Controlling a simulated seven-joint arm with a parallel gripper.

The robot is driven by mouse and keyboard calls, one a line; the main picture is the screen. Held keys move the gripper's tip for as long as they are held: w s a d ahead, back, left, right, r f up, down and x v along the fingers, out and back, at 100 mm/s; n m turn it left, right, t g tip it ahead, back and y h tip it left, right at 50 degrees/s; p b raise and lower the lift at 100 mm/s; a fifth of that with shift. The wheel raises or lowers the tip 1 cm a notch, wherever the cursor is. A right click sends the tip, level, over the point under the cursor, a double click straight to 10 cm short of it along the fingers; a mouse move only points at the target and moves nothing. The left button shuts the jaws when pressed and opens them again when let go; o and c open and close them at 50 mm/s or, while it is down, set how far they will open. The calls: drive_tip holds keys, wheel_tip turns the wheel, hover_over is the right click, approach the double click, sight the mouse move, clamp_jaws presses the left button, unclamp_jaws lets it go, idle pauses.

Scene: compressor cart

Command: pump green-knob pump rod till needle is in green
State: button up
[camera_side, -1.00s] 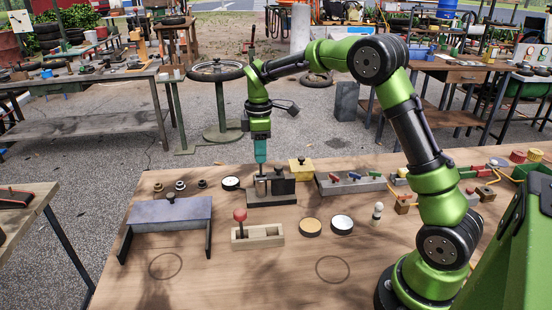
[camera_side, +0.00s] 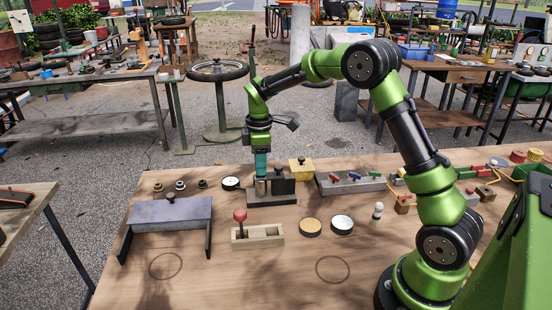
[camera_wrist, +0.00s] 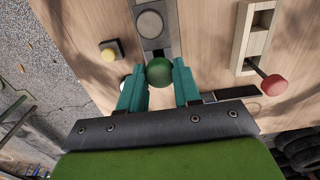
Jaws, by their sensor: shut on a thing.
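The green knob (camera_wrist: 159,71) sits between my gripper's teal fingers in the wrist view. My gripper (camera_side: 261,172) is shut on this knob, low over the pump. The pump has a dark base (camera_side: 272,200), a grey cylinder (camera_side: 260,188) and a dark upright block (camera_side: 283,184) beside it. In the side view my fingers hide the knob and most of the rod. A round grey part (camera_wrist: 150,23) shows on the pump beyond the knob in the wrist view. I cannot make out a needle or a green zone in either view.
A wooden holder (camera_side: 268,236) with a red knob (camera_side: 240,214) stands in front of the pump. A grey-topped stand (camera_side: 170,213) is left.

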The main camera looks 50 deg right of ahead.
drive_tip(key=shift+r, duration=2.05)
drive_tip(key=shift+f, duration=2.05)
drive_tip(key=shift+r, duration=2.05)
drive_tip(key=shift+f, duration=2.05)
